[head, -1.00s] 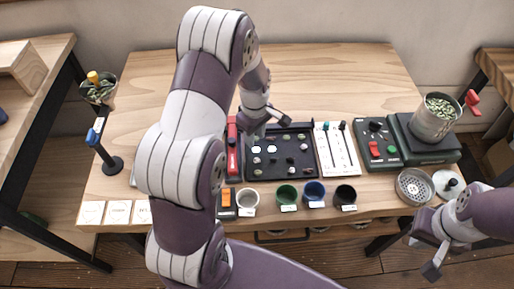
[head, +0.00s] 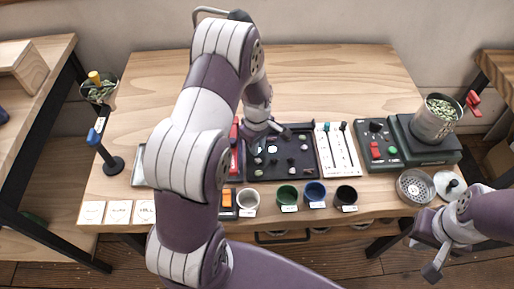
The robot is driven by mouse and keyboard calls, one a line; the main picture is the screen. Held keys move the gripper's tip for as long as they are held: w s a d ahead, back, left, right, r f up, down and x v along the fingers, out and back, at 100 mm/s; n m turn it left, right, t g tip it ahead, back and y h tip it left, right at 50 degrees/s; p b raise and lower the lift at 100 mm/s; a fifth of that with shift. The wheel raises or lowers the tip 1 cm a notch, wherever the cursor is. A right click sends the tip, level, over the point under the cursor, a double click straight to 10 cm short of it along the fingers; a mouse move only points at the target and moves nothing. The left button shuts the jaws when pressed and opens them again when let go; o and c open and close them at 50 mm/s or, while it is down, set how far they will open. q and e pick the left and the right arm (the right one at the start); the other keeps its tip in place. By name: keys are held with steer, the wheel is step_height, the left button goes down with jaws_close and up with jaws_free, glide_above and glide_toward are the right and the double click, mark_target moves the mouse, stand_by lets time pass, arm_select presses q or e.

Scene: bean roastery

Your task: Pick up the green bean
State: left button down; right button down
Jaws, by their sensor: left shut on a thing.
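A dark sorting tray (head: 314,176) lies on the middle of the table, with several small beans in it and pale spots on its floor. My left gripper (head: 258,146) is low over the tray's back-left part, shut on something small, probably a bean. Its fingers and wrist hide the thing and that corner of the tray. My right gripper (head: 424,257) is open and empty in front of the table's right front edge.
White, green, blue and black cups (head: 287,195) stand along the front edge. A slider panel (head: 338,150), a button box (head: 380,148) and a scale with a bean pot (head: 435,119) are to the right. The back of the table is clear.

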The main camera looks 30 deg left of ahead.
arm_select(q)
step_height(320, 180, up, 4)
steer(key=shift+d+r, duration=0.15)
steer(key=shift+r, duration=0.1)
steer(key=s+d+r, duration=0.3)
steer(key=d+r, duration=0.3)
steer(key=d, duration=0.5)
steer(key=shift+r, duration=0.25)
